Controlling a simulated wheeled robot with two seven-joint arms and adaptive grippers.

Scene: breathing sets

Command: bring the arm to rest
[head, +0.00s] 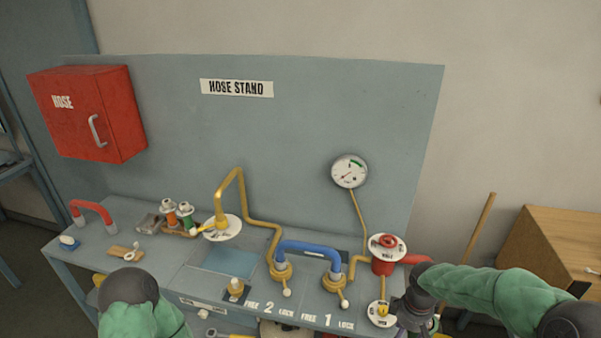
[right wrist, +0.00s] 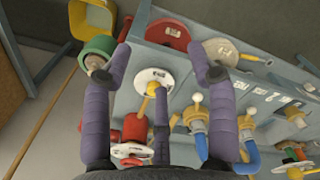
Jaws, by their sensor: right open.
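My right arm (head: 490,292), in a green sleeve, reaches in from the right in the head view. Its dark gripper (head: 412,310) is over the bench's right front end, beside the red valve. In the right wrist view the gripper's purple fingers (right wrist: 158,85) are spread open with nothing held between them. A white round plate with a yellow lever (right wrist: 153,82) shows beyond the fingers. My left arm (head: 140,300) shows only as a green sleeve with a dark cap at the bottom left; its gripper is not seen.
The bench (head: 120,225) carries a blue hose (head: 310,247) between brass fittings, a red valve (head: 384,262), a red hose (head: 92,210) and small fittings. A gauge (head: 349,171) and red box (head: 90,115) are on the back panel. A wooden cabinet (head: 550,240) stands right.

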